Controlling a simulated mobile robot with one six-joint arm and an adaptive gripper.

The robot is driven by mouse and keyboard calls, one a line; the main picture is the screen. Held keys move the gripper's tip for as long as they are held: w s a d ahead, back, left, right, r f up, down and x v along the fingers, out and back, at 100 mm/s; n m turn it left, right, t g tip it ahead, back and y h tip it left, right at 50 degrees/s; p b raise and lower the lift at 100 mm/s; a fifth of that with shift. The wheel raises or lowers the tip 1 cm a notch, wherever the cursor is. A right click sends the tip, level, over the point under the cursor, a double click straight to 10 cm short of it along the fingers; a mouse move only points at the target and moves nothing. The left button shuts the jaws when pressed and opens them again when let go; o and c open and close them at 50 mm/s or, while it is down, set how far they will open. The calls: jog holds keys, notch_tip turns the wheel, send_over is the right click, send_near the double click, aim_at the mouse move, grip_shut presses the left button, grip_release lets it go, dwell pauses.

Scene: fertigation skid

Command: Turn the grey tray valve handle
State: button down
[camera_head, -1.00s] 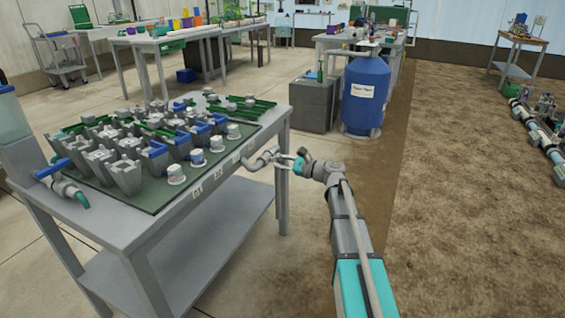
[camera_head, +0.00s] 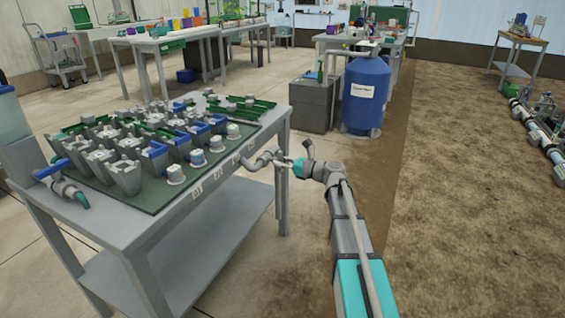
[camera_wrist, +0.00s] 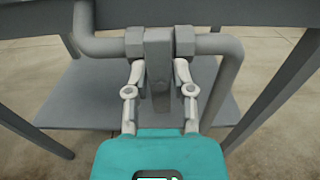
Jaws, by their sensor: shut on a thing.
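The grey tray valve handle (camera_wrist: 158,75) shows in the wrist view as a grey bar hanging down from the valve body (camera_wrist: 158,43) on a grey pipe (camera_wrist: 226,46). My gripper (camera_wrist: 160,80) is shut on the handle, with one finger on each side of it. In the head view my gripper (camera_head: 287,164) is at the right edge of the grey table, by the bent grey pipe (camera_head: 262,158). The handle is too small to make out there.
The grey table (camera_head: 110,222) holds a green tray with several grey and blue pots. Its leg (camera_head: 282,185) stands close to my gripper. A blue tank (camera_head: 366,97) and a grey cabinet (camera_head: 312,105) stand behind. Open floor lies to the right.

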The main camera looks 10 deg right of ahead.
jog(key=shift+s+a, duration=0.15)
jog(key=shift+a, duration=0.1)
jog(key=c, duration=0.6)
grip_release()
jog(key=shift+f, duration=0.1)
jog(key=shift+o, duration=0.2)
jog(key=shift+d, duration=0.1)
jog(key=shift+d, duration=0.15)
jog(key=v, duration=1.1)
jog(key=shift+s+d, duration=0.2)
jog(key=shift+d, duration=0.05)
jog(key=shift+a, duration=0.1)
